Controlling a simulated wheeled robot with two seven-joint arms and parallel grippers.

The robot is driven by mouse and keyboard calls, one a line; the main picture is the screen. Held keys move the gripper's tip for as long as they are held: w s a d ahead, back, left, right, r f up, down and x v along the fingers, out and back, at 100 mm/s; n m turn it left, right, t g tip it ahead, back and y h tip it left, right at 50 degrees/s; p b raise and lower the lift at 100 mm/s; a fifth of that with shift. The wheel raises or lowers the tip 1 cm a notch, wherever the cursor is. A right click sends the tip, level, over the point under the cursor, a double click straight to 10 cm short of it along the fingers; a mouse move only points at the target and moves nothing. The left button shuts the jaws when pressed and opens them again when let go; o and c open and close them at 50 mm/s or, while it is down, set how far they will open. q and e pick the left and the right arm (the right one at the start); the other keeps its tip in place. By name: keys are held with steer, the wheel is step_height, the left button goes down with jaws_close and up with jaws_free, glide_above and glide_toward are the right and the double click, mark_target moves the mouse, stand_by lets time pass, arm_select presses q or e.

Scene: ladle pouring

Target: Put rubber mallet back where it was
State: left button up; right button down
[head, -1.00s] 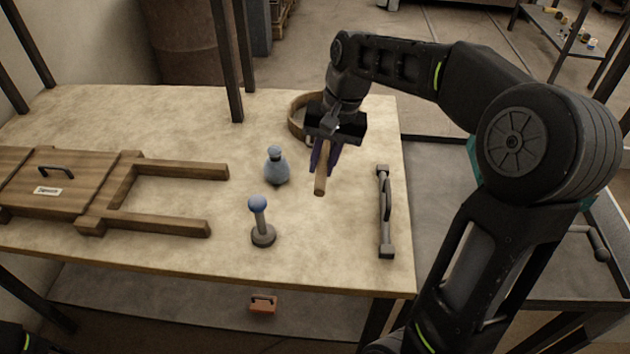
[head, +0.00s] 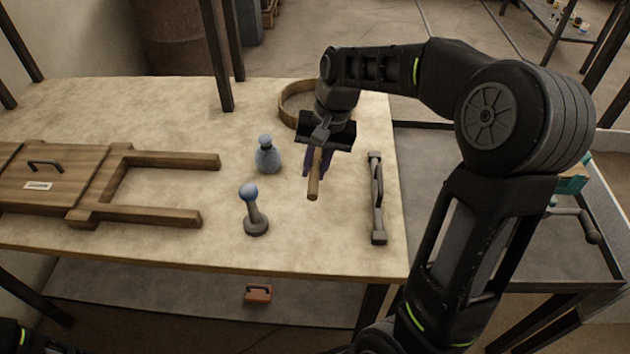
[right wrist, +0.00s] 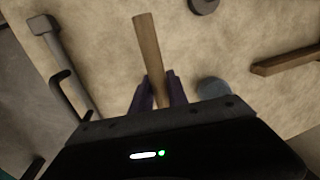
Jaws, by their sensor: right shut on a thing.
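My right gripper (head: 318,163) is shut on a wooden handle (head: 313,188), likely the rubber mallet's, and holds it over the right part of the table. The handle's free end points toward the table's front edge. In the right wrist view the handle (right wrist: 148,50) sticks out between the purple fingers (right wrist: 159,93). The mallet's head is hidden behind the gripper in both views. I cannot tell how high the handle is above the table. My left gripper does not show.
A round wooden ring (head: 291,103) lies behind the gripper. A blue-grey bottle (head: 267,157) and a blue-knobbed stand (head: 254,217) are to the left. A grey bar handle (head: 377,200) lies right. A wooden sliding frame (head: 85,190) fills the table's (head: 150,250) left.

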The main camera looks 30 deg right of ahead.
steer(key=shift+s+d+x, duration=0.1)
steer(key=shift+d+x, duration=0.1)
steer(key=shift+x, duration=1)
steer(key=shift+s+d+x, duration=0.15)
steer(key=shift+d+x, duration=0.05)
steer(key=shift+x, duration=0.95)
steer(key=shift+f, duration=0.15)
steer(key=shift+f, duration=0.15)
steer(key=c, duration=1.3)
jaws_free()
steer(key=v, duration=1.2)
steer(key=shift+r, duration=0.25)
